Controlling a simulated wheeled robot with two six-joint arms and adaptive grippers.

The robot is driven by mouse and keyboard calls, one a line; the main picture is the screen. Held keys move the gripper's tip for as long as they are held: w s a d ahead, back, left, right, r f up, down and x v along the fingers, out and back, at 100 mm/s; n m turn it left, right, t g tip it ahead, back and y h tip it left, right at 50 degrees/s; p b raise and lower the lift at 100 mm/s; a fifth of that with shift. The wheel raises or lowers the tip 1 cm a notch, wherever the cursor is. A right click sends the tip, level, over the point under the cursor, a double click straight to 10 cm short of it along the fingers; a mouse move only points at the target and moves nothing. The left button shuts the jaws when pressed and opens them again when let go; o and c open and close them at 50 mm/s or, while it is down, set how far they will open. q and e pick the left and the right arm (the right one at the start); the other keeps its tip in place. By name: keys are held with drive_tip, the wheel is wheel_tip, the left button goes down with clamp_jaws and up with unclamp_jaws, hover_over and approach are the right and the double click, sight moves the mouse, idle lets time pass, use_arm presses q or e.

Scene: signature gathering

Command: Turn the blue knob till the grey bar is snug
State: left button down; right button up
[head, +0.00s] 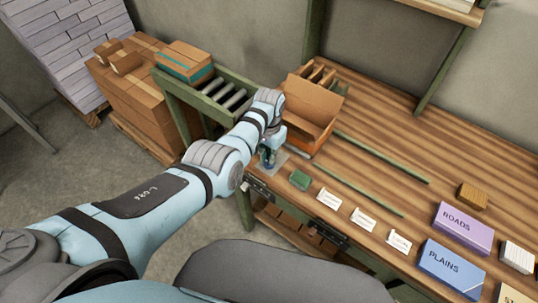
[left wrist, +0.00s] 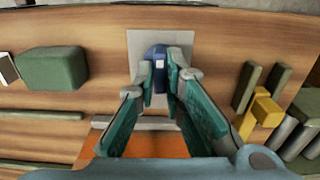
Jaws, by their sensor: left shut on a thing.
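A dark blue knob (left wrist: 159,60) stands on a light grey plate (left wrist: 135,42) in the left wrist view. My left gripper (left wrist: 162,75) has its two teal fingers on either side of the knob, shut on it. In the head view my left gripper (head: 268,157) is low at the table's near left edge, over the grey plate (head: 284,162), and mostly hides the knob. A light grey bar (left wrist: 105,123) lies crosswise between the plate and an orange surface, partly behind the fingers. Whether it touches anything cannot be told. My right gripper is not in view.
An open orange box (head: 318,105) stands behind the gripper. A green block (head: 300,180) and several white cards (head: 363,220) lie to the right. A purple box (head: 463,228) and a blue box (head: 450,268) stand farther right. A roller conveyor (head: 228,98) adjoins the table.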

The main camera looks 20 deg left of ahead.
use_arm(q)
drive_tip(key=shift+m, duration=0.3)
drive_tip(key=c, duration=1.7)
unclamp_jaws()
wheel_tip(320, 180, up, 12)
